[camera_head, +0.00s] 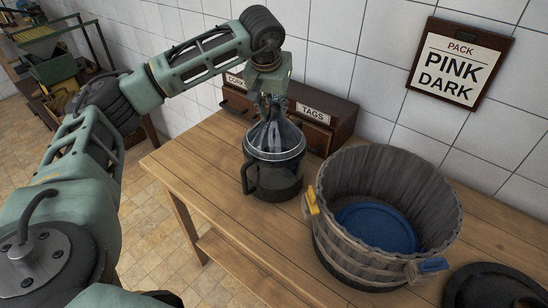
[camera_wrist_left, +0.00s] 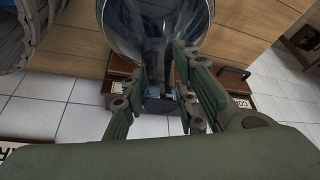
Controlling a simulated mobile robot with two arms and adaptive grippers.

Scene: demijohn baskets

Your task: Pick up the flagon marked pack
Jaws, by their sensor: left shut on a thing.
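A dark flagon-like vessel (camera_head: 273,180) stands upright on the wooden table, left of the tub. It has a round body, a side handle, a shiny cone-shaped upper part and a narrow neck. My left gripper (camera_head: 270,106) comes down from above and is shut on its neck. In the left wrist view the fingers (camera_wrist_left: 162,85) close around the neck below the shiny glassy cone (camera_wrist_left: 155,25). The wall sign (camera_head: 459,62) reads PACK, PINK, DARK. No mark can be read on the vessel. My right gripper is not in view.
A wooden stave tub (camera_head: 335,225) with a blue round pad (camera_head: 375,228) inside, a yellow clip (camera_head: 312,201) and a blue clip (camera_head: 433,265) stands right of the vessel. A dark round object (camera_head: 490,288) is at the lower right. A TAGS box (camera_head: 335,130) stands behind.

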